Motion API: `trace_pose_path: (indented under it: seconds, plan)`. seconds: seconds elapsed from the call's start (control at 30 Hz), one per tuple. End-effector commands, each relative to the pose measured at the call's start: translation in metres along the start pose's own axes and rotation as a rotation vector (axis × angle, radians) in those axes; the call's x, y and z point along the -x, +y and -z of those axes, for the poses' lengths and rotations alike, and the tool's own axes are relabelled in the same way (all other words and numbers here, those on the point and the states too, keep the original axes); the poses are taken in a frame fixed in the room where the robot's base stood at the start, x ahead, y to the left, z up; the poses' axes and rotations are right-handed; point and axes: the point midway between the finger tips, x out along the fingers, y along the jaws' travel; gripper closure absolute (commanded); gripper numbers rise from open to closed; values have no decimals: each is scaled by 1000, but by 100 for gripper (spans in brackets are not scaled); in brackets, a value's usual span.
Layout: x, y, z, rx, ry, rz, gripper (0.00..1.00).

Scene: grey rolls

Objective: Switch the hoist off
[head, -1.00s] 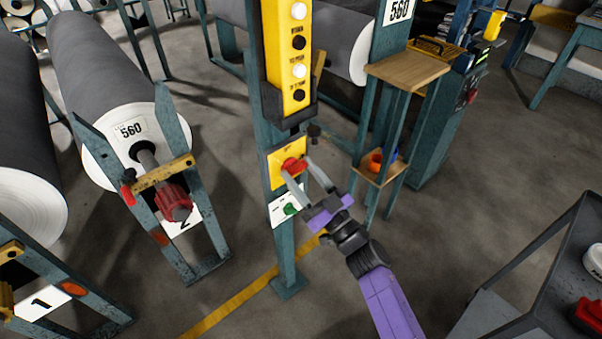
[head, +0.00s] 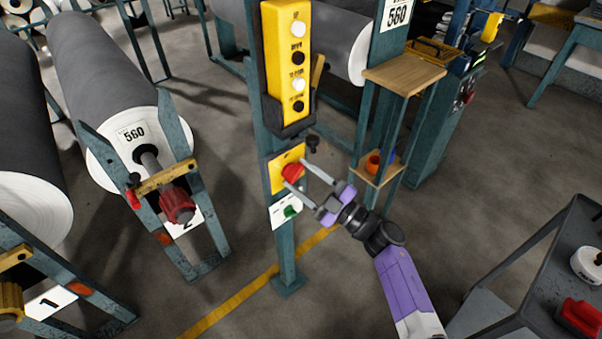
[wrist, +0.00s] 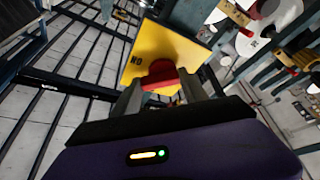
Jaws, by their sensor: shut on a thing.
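The red rotary switch (head: 292,173) sits on a yellow plate (head: 276,181) on the teal post. My gripper (head: 298,174) reaches it from the lower right, one finger at each side of the red knob. In the wrist view the red knob (wrist: 160,74) sits between the two fingers (wrist: 160,92), which are shut on it. Lettering that reads "NO" shows on the yellow plate (wrist: 150,52) there. The knob's exact setting is hard to tell. The yellow hoist pendant (head: 285,50), with white and black buttons, hangs above the switch in a dark holder.
A white plate with a green button (head: 292,211) is just below the switch. A small wooden shelf stand (head: 405,72) holding an orange cup stands close to the right. A grey roll (head: 100,75) on a stand is left. A dark cart (head: 530,285) stands lower right.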

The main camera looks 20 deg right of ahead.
Motion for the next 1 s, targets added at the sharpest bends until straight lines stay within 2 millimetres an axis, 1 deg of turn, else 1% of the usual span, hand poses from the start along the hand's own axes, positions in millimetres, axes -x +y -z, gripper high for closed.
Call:
trace_pose_path:
  seconds: [0.6, 0.8, 1.0]
  plan:
    - [-2, 4, 6, 531, 0, 222, 90]
    - [-2, 3, 7, 667, 0, 279, 90]
    - [-2, 2, 7, 760, 0, 317, 90]
